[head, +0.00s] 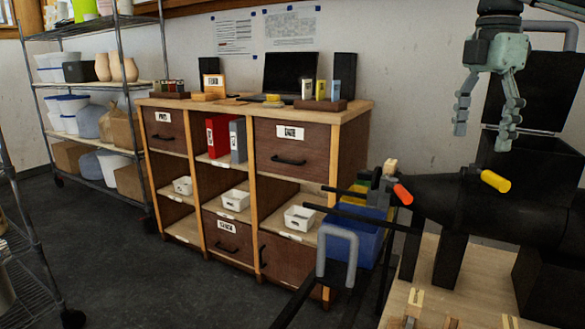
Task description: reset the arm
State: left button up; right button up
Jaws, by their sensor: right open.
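My right gripper (482,134) hangs at the upper right of the head view. Its grey-green fingers point down and are spread apart, with nothing between them. It is high above the wooden worktop (470,282) at the lower right and apart from everything there. My left gripper and left arm do not show.
A dark machine (440,198) with yellow (495,181) and orange-red (403,193) ended parts stands below the gripper. Left of it are a blue bin (372,232) and a wooden cabinet (357,112). Wire shelving (92,88) stands far left. The dark floor (125,270) before the cabinet is clear.

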jog(key=a+f+n, duration=0.4)
jog(key=f+n, duration=0.1)
jog(key=n, duration=0.2)
jog(key=shift+a+f, duration=0.2)
jog(key=shift+a, duration=0.1)
jog(key=shift+w, duration=0.1)
